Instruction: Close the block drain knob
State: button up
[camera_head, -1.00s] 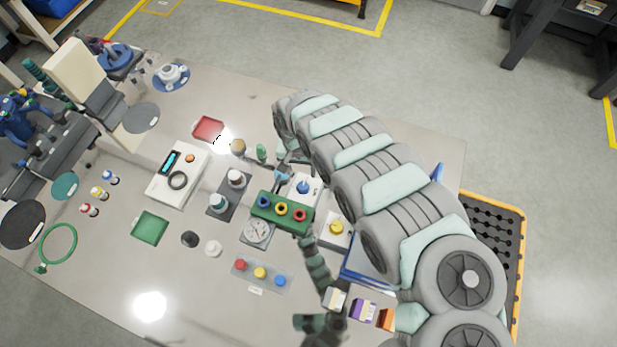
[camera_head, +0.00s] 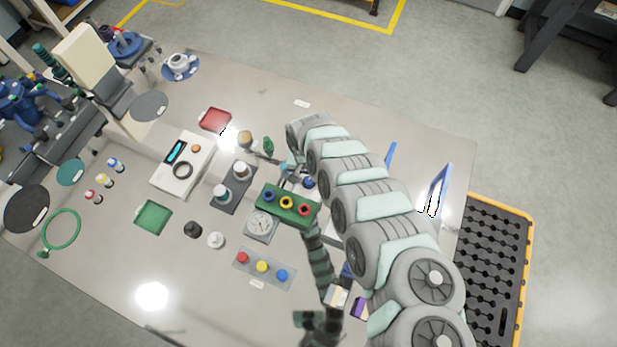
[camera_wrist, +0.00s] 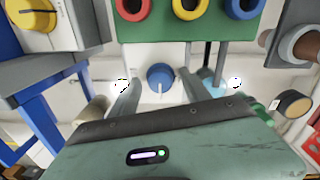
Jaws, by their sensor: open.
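A blue round knob (camera_wrist: 160,77) with a pale pointer line sits on a white panel in the middle of the wrist view. It also shows in the head view (camera_head: 309,182), partly covered by my arm. Beside it is a green block (camera_wrist: 185,22) with blue, yellow and red rings, also seen in the head view (camera_head: 289,206). My gripper (camera_wrist: 160,92) is open and empty, its fingers apart on either side of the blue knob in the wrist view. I cannot tell whether they touch it. In the head view the fingers are hard to make out.
A brown-ended cylinder (camera_wrist: 300,45) is at right. The table front right is covered by my arm.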

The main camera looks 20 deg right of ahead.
jog(key=shift+c, duration=0.4)
grip_shut()
dwell(0.4)
jog(key=n+p, duration=0.1)
jog(key=n, duration=0.3)
jog(key=shift+r, duration=0.1)
jog(key=n+p, duration=0.1)
jog(key=n, duration=0.8)
jog(key=shift+s+n+t+p, duration=0.1)
jog(key=shift+n+t+p, duration=0.2)
jog(key=shift+t+p, duration=0.1)
jog(key=shift+d+n, duration=0.1)
jog(key=shift+n, duration=2.1)
